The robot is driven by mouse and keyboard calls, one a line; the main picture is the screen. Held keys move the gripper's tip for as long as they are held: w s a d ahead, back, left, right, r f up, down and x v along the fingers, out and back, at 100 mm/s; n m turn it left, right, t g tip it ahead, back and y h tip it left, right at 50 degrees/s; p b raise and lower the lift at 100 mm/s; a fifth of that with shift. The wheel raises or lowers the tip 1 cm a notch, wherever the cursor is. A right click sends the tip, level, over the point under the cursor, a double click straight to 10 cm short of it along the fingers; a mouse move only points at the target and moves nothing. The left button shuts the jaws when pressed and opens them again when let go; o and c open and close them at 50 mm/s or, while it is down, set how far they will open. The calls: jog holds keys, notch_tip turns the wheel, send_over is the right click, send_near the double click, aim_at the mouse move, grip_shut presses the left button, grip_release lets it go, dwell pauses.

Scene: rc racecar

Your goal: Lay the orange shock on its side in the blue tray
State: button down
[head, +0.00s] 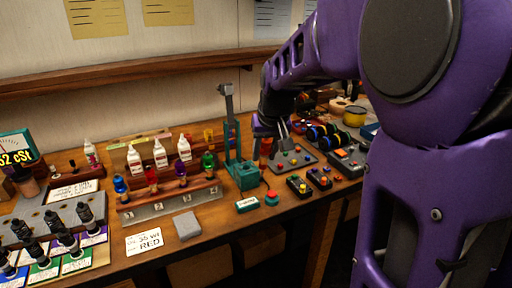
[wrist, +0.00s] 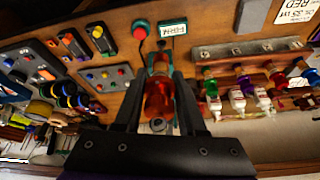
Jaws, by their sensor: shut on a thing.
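My gripper (wrist: 158,84) is shut on the orange shock (wrist: 158,102), which shows as a glossy orange-red body between the two dark fingers in the wrist view. In the head view the gripper (head: 272,130) is beside the teal press stand, with the orange shock (head: 265,148) partly visible under it. Whether the shock's lower end touches anything is unclear. A blue tray (head: 371,131) shows only in part at the right of the bench, mostly hidden behind my purple arm. A blue edge (wrist: 12,92) at the left of the wrist view may be the same tray.
The teal press stand (head: 243,175) rises close to the left of my gripper. A grey button panel (head: 291,160), small black boxes (head: 299,186) and blue-black wheels (head: 322,134) lie to its right. A rack (head: 170,205) with bottles stands left. The bench's front edge is close.

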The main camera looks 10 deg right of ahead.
jog(key=shift+r, duration=3.85)
jog(key=shift+f, duration=0.15)
